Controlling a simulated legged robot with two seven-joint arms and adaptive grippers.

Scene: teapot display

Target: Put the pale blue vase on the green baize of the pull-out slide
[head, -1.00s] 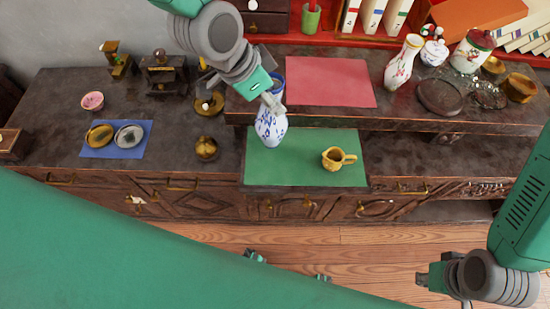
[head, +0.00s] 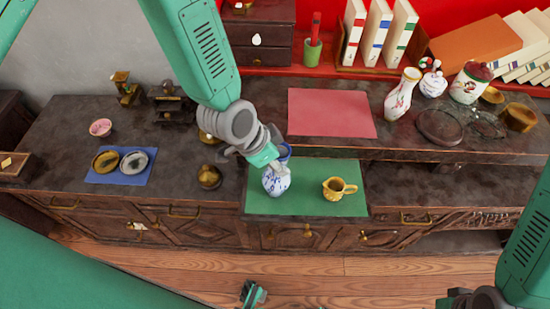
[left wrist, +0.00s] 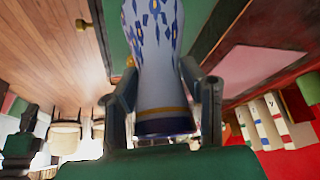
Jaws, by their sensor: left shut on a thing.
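The pale blue vase (head: 275,182), white with blue markings and a blue rim, is upright at the left part of the green baize (head: 312,203) of the pull-out slide. My left gripper (head: 276,162) is shut on its upper part; in the left wrist view the fingers flank the vase (left wrist: 157,60). I cannot tell whether its base touches the baize. A yellow jug (head: 337,188) stands on the baize to its right. My right arm is at the bottom right, its gripper mostly cut off by the frame edge.
A red mat (head: 330,112) lies on the raised shelf behind the slide. A brass pot (head: 209,177) stands left of the baize. A blue mat (head: 121,170) with two dishes lies further left. A flowered white vase (head: 401,95) stands at the back right.

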